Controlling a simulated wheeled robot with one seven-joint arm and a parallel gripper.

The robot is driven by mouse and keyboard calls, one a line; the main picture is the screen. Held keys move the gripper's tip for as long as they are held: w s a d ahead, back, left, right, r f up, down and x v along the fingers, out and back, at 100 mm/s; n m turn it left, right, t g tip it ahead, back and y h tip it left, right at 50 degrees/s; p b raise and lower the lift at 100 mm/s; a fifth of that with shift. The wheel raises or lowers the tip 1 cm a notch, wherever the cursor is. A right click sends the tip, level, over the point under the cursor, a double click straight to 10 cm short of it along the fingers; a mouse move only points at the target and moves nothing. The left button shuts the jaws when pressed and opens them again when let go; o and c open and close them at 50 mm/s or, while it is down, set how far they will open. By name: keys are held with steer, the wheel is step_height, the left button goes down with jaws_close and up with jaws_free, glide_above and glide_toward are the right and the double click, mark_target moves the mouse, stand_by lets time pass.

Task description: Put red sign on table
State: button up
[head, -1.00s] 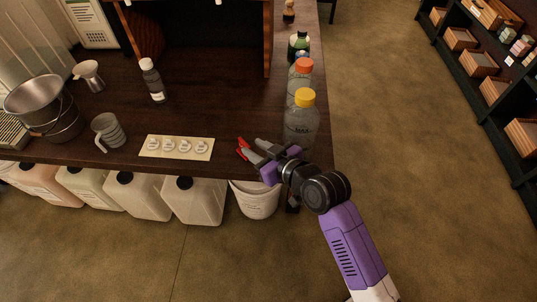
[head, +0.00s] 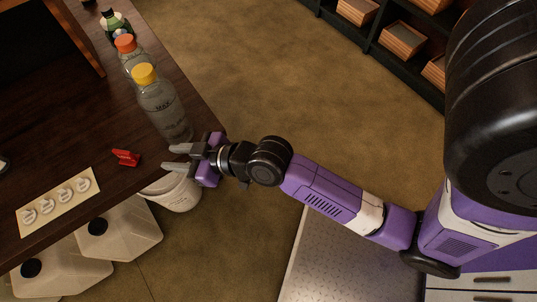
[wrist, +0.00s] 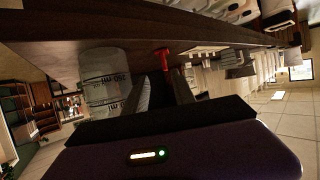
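The small red sign (head: 126,157) stands on the dark wooden table (head: 75,150) near its front edge, beside the white label card. It also shows in the wrist view (wrist: 164,58), ahead of the gap between my fingers. My gripper (head: 173,158) is open and empty, its two grey fingers apart and pointing left toward the sign. A clear gap separates the fingertips from the sign. In the wrist view, my gripper (wrist: 158,88) shows both fingers spread.
A yellow-capped bottle (head: 162,105) and an orange-capped bottle (head: 130,58) stand on the table close behind my gripper. The card (head: 58,200) with white discs lies left of the sign. A white bucket (head: 175,192) and jerrycans (head: 120,228) are below the table edge.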

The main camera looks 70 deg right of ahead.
steer(key=s+m+h, duration=0.1)
steer(key=s, duration=1.4)
steer(key=s+a+r, duration=0.1)
steer(key=s+r, duration=0.2)
steer(key=s, duration=0.2)
steer(key=s+a+r+t, duration=0.1)
steer(key=s+r, duration=0.2)
steer(key=s, duration=0.3)
steer(key=shift+a+r, duration=0.3)
steer(key=shift+r, duration=0.05)
steer(key=shift+r, duration=0.1)
